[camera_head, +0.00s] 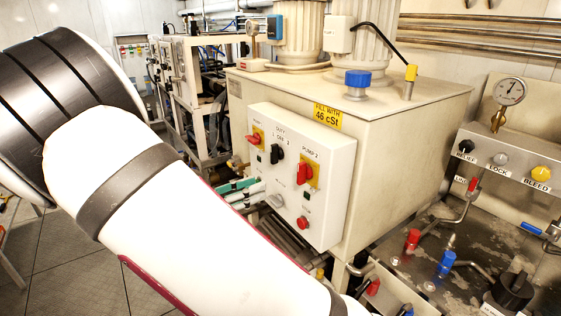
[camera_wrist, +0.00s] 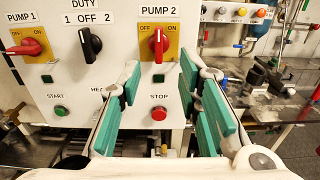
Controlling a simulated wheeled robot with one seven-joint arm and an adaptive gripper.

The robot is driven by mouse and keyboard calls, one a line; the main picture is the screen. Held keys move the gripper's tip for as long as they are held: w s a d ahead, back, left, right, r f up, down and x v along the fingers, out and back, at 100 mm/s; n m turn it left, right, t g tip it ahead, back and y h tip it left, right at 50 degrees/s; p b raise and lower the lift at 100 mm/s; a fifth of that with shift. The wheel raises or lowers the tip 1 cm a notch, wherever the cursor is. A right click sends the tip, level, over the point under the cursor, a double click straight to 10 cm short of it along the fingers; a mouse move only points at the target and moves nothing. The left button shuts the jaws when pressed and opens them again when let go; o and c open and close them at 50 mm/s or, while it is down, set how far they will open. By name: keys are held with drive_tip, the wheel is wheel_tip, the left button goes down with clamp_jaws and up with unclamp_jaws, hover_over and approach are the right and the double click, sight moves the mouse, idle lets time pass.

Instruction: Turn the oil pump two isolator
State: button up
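The Pump 2 isolator (camera_wrist: 159,42) is a red rotary handle on a yellow plate marked OFF at left and ON at right. Its handle stands about upright in the wrist view. It also shows in the head view (camera_head: 304,174) on the white control panel (camera_head: 330,208). My gripper (camera_wrist: 160,76) is open, with a green-padded finger on each side of the view. The isolator appears between and just above the fingertips, and nothing is held. How far the fingertips are from the panel is hard to tell.
The Pump 1 isolator (camera_wrist: 27,47) and black Duty switch (camera_wrist: 90,43) are left of Pump 2. A green start button (camera_wrist: 61,112) and red stop button (camera_wrist: 158,113) are below. Pipes and coloured valves (camera_head: 446,262) stand at the right.

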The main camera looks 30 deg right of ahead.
sight(298, 169)
drive_tip(key=d, duration=0.4)
drive_tip(key=d+p, duration=0.1)
drive_tip(key=d, duration=0.4)
drive_tip(key=d+p, duration=0.1)
drive_tip(key=d, duration=0.3)
drive_tip(key=shift+w+d, duration=0.3)
drive_tip(key=shift+d, duration=0.05)
clamp_jaws()
